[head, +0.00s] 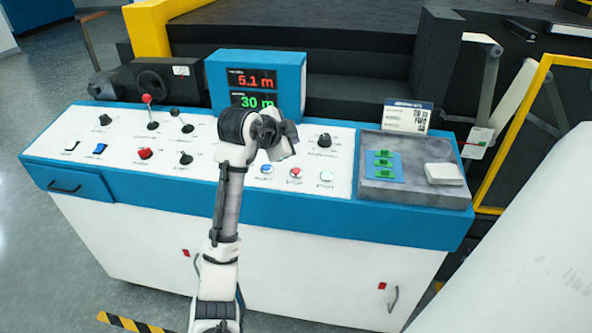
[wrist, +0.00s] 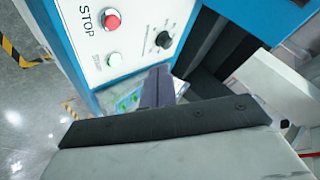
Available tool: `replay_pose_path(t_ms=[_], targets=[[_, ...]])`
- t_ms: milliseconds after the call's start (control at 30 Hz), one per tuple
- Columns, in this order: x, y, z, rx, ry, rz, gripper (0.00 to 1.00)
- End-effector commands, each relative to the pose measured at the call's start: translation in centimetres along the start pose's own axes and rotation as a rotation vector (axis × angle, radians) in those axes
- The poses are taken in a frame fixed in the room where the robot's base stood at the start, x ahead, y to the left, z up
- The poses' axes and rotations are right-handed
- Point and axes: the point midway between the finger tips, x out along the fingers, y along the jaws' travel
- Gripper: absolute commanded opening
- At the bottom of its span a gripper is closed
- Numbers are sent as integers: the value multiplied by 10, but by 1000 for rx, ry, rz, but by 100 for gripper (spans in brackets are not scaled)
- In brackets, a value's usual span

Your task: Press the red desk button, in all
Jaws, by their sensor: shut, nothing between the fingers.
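A round red button (head: 296,173) marked STOP sits in a row of buttons on the white face of the desk (head: 330,185). In the wrist view the same red button (wrist: 112,20) shows at the top, with nothing covering it. Another red control (head: 145,154) lies on the left part of the desk. My gripper (head: 284,145) hangs over the middle of the desk, above and left of the STOP button in the head view; its fingertips are hard to make out there. In the wrist view my shut, empty fingers (wrist: 158,86) appear below the button, apart from it.
A blue button (head: 267,168) and a pale green START button (head: 326,174) flank the STOP button. A black knob (head: 324,141) is behind them. A blue display box (head: 256,78) stands behind my gripper. A grey tray (head: 405,193) lies at right, levers (head: 151,115) at left.

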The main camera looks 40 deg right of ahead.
Motion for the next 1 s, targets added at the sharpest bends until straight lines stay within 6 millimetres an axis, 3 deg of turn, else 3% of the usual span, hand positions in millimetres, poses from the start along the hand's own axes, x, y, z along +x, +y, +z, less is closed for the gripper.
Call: replay_pose_path(t_ms=[267, 700, 1000], targets=[[12, 10, 10, -2, 0, -1, 0], [53, 40, 40, -3, 0, -1, 0], [61, 44, 45, -1, 0, -2, 0]])
